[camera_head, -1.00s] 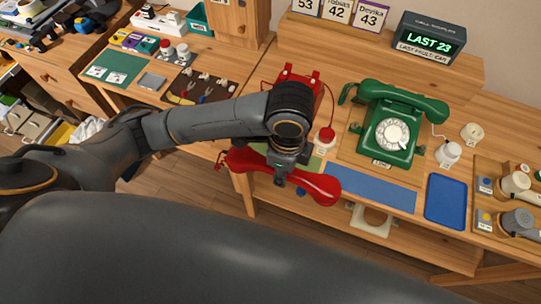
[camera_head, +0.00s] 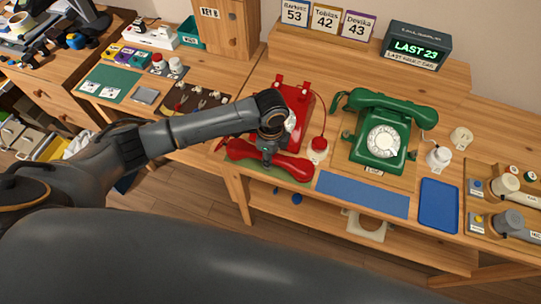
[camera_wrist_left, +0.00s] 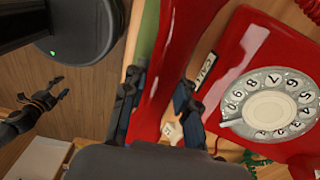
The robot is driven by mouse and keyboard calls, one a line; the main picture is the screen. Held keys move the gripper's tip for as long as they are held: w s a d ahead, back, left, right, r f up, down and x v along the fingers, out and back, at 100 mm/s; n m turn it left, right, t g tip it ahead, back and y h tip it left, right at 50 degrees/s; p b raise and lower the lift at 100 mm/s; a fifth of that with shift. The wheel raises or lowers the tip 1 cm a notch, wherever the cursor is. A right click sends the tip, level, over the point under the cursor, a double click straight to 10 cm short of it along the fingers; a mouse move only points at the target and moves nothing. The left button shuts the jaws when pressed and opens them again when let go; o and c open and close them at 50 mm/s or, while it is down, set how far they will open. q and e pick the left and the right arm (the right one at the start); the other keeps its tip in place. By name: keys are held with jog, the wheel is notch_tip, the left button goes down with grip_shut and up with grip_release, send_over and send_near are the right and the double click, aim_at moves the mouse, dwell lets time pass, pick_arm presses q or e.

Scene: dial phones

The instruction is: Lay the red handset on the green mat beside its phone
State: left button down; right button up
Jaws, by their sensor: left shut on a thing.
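The red handset (camera_head: 291,166) is gripped by my left gripper (camera_head: 268,158) near its middle. It lies lengthwise over the green mat (camera_head: 262,171), in front of the red phone (camera_head: 300,104). In the left wrist view the handset (camera_wrist_left: 165,75) runs between the two fingers (camera_wrist_left: 158,108), with a strip of the green mat (camera_wrist_left: 149,32) beside it and the phone's dial to the right. I cannot tell whether the handset touches the mat. My right gripper (camera_wrist_left: 48,98) shows small at the left of the wrist view, its fingers apart and empty.
A green phone (camera_head: 383,135) stands to the right with its handset on. A blue mat (camera_head: 362,194) and a blue tray (camera_head: 438,205) lie along the table's front edge. A white-and-red round piece (camera_head: 318,149) stands close by the red phone.

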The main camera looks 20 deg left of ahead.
pick_arm(q)
jog(key=shift+f, duration=0.25)
jog(key=shift+f, duration=0.15)
jog(key=c, duration=1)
grip_release()
notch_tip(320, 180, up, 12)
jog(key=shift+r+b, duration=0.2)
jog(key=shift+b, duration=0.2)
jog(key=shift+f, duration=0.1)
